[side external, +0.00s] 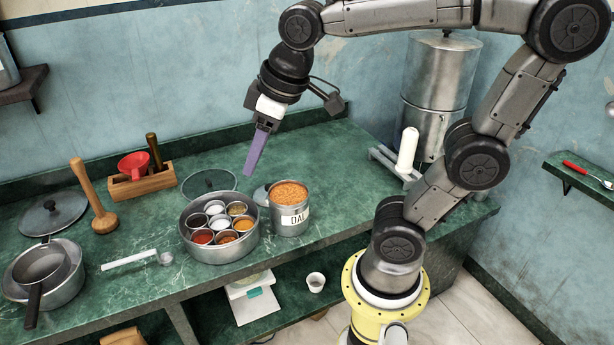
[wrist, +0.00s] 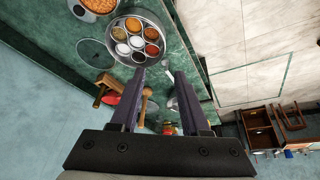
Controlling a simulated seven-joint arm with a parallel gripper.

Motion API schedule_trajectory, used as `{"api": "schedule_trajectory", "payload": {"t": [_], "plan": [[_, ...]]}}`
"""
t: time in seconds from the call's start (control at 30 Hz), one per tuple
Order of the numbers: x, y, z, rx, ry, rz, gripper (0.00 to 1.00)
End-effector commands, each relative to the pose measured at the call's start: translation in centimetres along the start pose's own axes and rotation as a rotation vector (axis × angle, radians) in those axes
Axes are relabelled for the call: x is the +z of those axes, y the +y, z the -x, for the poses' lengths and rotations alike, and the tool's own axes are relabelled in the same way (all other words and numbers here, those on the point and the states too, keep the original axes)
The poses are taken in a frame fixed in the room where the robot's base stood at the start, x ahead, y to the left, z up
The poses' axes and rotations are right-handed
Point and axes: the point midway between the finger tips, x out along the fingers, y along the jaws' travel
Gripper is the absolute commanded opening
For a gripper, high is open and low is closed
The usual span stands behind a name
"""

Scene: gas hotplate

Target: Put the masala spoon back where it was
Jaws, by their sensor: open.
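A small pale spoon-like piece (side external: 130,261), with a long flat strip and a round scoop at its right end, lies on the green counter left of the spice tin. I take it to be the masala spoon. The round steel spice tin (side external: 187,238) holds several small cups of coloured spices; it also shows in the wrist view (wrist: 112,50). My gripper (side external: 250,172) is open and empty, with purple fingers pointing down above the counter behind the tins. In the wrist view the gap between my fingers (wrist: 160,72) is clear, with the spoon's pale end (wrist: 168,66) seen beyond it.
A steel DAL tin (side external: 291,228) stands right of the spice tin. A round lid (side external: 208,182) lies behind. A wooden holder (side external: 143,186) with a red funnel, a wooden masher (side external: 100,215) and pans (side external: 65,285) are to the left.

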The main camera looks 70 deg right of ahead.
Motion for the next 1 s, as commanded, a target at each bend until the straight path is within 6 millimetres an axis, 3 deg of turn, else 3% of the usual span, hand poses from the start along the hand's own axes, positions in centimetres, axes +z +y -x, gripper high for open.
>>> {"api": "schedule_trajectory", "payload": {"t": [0.03,0.1,0.3,0.47,1.0], "plan": [[2.1,0.0,0.3,0.008,0.025,-0.034,0.46],[4.6,0.0,0.3,0.016,0.051,-0.077,0.46],[8.8,-0.2,-0.4,0.029,0.095,-0.154,0.46],[9.6,-0.3,-0.7,0.031,0.102,-0.171,0.46],[9.5,-0.3,-0.6,0.031,0.101,-0.168,0.46]]}}
